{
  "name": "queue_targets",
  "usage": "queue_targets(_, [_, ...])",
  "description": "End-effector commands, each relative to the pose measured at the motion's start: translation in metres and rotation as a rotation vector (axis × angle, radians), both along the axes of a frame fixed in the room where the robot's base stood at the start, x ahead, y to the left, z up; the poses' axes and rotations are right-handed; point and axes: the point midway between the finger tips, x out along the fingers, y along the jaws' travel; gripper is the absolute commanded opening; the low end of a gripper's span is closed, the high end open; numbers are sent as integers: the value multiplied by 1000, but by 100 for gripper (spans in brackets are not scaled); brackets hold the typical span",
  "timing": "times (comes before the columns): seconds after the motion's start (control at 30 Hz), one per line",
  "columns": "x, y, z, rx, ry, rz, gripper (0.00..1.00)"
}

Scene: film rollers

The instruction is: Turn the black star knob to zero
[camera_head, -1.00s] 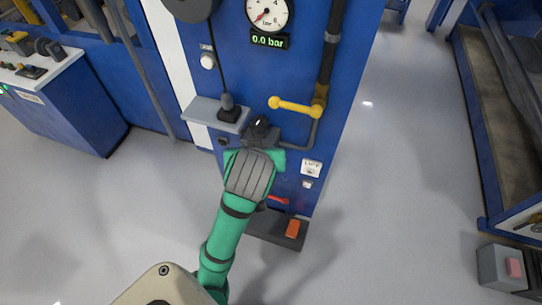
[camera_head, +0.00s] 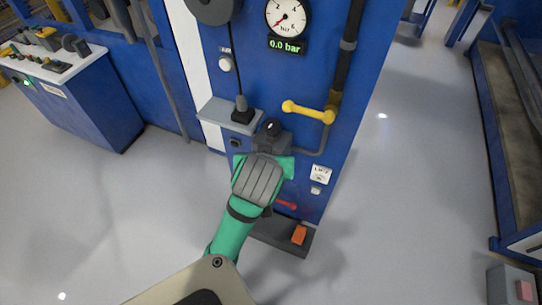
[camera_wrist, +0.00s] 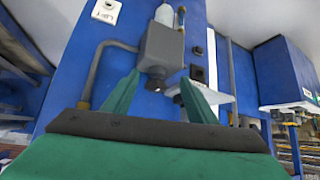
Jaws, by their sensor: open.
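The black star knob (camera_head: 271,127) sits on top of a grey regulator block (camera_head: 272,143) on the blue panel. In the wrist view, which looks upside down, the dark knob (camera_wrist: 157,83) is below the grey block (camera_wrist: 161,45). My gripper (camera_head: 262,158) is just in front of the block in the head view, hiding its lower part. Its green fingers (camera_wrist: 158,95) are spread in the wrist view, with the knob between their tips in the picture. Contact cannot be told. The gauge (camera_head: 288,17) needle points low left and the display (camera_head: 287,46) reads 0.0 bar.
A yellow lever (camera_head: 308,112) on a dark pipe is right of the knob. A grey shelf (camera_head: 229,116) with a black joystick (camera_head: 242,109) is at the left. A red lever (camera_head: 286,205) and a pedal (camera_head: 299,234) are lower. Open floor lies right.

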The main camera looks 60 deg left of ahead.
Motion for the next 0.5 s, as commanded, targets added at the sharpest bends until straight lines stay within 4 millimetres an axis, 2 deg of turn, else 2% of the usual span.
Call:
queue_targets(0.27, [4,1,2,6,-16,-11,52])
queue_targets(0.5, [34,13,13,78,-162,-95,52])
